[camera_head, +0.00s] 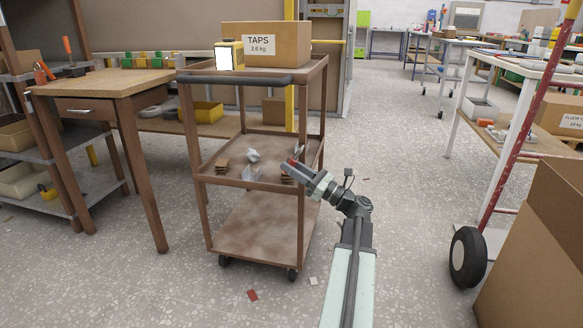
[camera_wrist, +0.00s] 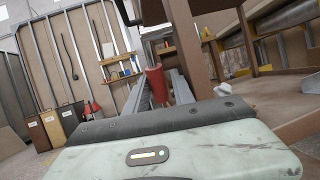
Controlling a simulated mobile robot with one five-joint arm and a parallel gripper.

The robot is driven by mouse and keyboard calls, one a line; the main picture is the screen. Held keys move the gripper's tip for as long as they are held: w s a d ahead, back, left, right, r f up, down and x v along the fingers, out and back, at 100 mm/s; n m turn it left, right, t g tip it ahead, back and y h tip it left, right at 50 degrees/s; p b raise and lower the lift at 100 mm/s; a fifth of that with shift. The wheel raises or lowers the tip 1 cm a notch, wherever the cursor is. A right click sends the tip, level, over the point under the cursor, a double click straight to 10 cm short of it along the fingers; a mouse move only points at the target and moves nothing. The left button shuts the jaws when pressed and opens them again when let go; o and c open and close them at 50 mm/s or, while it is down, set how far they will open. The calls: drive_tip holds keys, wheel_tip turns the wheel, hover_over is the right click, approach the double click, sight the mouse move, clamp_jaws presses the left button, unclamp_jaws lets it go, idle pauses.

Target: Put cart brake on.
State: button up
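The cart (camera_head: 252,232) is a brown three-level trolley with a dark push handle (camera_head: 235,79) on small dark casters (camera_head: 292,274). My gripper (camera_head: 294,158) is at the cart's right front post, about middle-shelf height. A small red part shows at its tips. In the wrist view this red part (camera_wrist: 156,86) stands between the grey fingers of my gripper (camera_wrist: 160,92). I cannot tell whether the fingers press on it, or whether it belongs to the cart. No brake can be made out for certain at the casters.
A TAPS box (camera_head: 275,43) and a yellow device with a white screen (camera_head: 228,55) stand on the cart's top. A wooden table (camera_head: 105,84) is close at left. A hand truck wheel (camera_head: 467,257) and a cardboard box (camera_head: 535,255) stand at right.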

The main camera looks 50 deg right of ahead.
drive_tip(key=s+d, duration=0.3)
drive_tip(key=s, duration=0.9)
drive_tip(key=shift+s+d+f, duration=0.15)
drive_tip(key=shift+d+f, duration=0.05)
